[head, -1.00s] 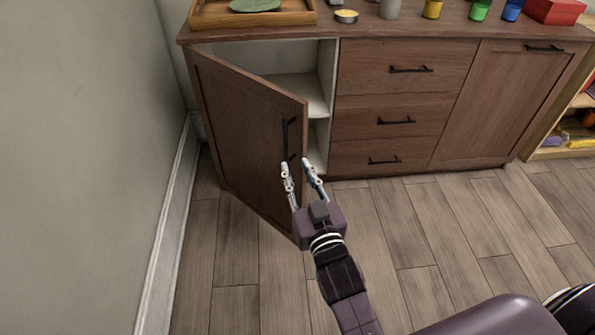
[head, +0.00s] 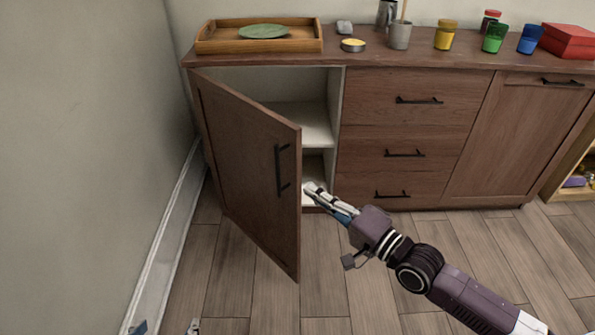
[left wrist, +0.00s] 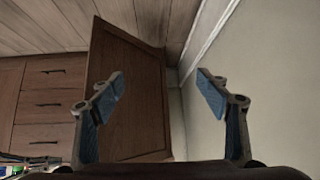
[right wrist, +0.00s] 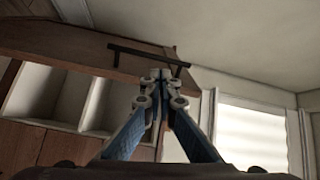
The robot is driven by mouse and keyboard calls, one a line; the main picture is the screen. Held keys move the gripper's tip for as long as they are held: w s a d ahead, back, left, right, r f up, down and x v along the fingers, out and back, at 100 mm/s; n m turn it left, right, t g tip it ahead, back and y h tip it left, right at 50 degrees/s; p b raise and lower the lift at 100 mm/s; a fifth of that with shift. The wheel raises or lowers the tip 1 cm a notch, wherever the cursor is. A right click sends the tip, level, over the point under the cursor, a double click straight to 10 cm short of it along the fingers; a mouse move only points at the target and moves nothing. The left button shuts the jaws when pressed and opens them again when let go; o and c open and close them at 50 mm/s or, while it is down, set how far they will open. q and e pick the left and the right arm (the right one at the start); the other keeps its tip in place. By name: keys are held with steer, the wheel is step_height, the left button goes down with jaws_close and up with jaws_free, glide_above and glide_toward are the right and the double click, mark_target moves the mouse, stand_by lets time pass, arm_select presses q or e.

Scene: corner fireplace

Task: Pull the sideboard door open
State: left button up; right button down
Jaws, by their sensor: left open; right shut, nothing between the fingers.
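The brown sideboard door (head: 245,165) is hinged at the left and stands part way open, swung out from the sideboard. Its black bar handle (head: 282,170) is near the free edge. My right gripper (head: 310,190) is shut and empty, just right of the door's free edge, before the lower part of the opening. The right wrist view shows its closed fingertips (right wrist: 160,75) in line with the handle (right wrist: 150,55); contact cannot be told. My left gripper (head: 166,327) shows only its fingertips at the bottom left. It is open and empty, with the door (left wrist: 135,90) ahead in its wrist view.
White shelves (head: 300,122) show inside the opening. A tray (head: 212,40) with a green plate (head: 264,31), cups and paint jars stand on the sideboard top. Drawers (head: 405,95) are to the right. A wall (head: 80,150) closes off the left; floor in front is clear.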

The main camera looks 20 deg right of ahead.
mark_target(291, 169)
steer(key=w, duration=0.3)
steer(key=w+a+m+b, duration=0.1)
steer(key=w, duration=0.1)
steer(key=w+a+m+b, duration=0.1)
steer(key=w, duration=0.2)
steer(key=shift+w+a, duration=0.2)
steer(key=shift+w, duration=0.1)
steer(key=shift+w+a, duration=0.2)
steer(key=shift+w, duration=0.1)
arm_select(q)
steer(key=w+d+r+t+h, duration=0.1)
steer(key=w+d+r+t, duration=0.1)
steer(key=r, duration=0.3)
steer(key=w+d+r+t, duration=0.1)
steer(key=w+r+t, duration=0.3)
steer(key=w+r, duration=0.1)
steer(key=shift+d+r+h, duration=0.25)
steer(key=shift+d+h, duration=0.15)
steer(key=shift+f, duration=0.15)
arm_select(e)
steer(key=shift+s+a, duration=0.1)
